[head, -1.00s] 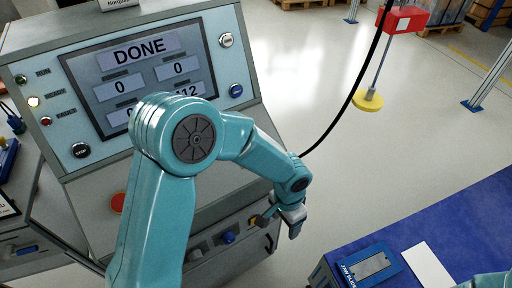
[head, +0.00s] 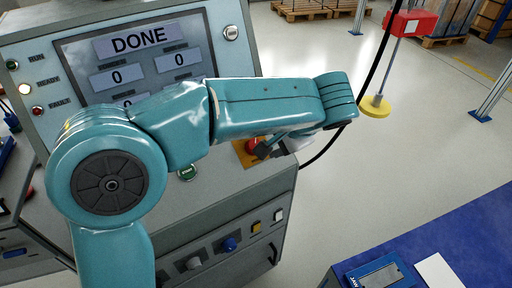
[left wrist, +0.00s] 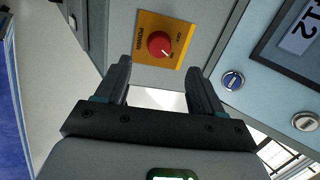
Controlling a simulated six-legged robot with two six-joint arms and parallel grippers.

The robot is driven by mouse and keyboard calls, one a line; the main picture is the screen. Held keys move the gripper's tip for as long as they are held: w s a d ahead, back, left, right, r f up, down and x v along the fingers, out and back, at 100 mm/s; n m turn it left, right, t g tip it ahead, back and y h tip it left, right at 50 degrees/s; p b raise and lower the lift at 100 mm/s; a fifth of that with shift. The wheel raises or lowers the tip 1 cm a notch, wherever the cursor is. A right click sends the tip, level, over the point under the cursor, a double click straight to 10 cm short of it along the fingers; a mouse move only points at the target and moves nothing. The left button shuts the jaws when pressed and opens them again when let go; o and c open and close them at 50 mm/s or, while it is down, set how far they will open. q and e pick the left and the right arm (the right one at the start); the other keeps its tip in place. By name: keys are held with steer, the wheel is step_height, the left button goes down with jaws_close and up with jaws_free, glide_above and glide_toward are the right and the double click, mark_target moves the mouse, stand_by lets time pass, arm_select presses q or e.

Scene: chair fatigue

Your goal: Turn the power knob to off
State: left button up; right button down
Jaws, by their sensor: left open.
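The power knob (left wrist: 159,44) is a round red knob on a yellow-orange plate marked POWER, on the grey console. A pale pointer mark shows on it, pointing toward the lower right in the left wrist view. In the head view the red knob (head: 253,146) is partly covered by my left gripper (head: 268,149). In the left wrist view my left gripper (left wrist: 158,80) is open and empty, its two fingers pointing at the plate. The knob lies between the finger lines, beyond the tips, and they look apart from it. My right gripper is not in view.
The console screen (head: 140,60) reads DONE. A black cable hangs right of the console. A blue-topped table (head: 450,240) stands lower right. The floor between is clear.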

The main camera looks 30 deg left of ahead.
mark_target(254, 146)
arm_select(q)
steer(key=b+x, duration=0.1)
steer(key=x, duration=0.7)
steer(key=shift+w+a+f, duration=0.1)
steer(key=shift+a+f, duration=0.05)
steer(key=shift+f, duration=0.15)
steer(key=c, duration=1.1)
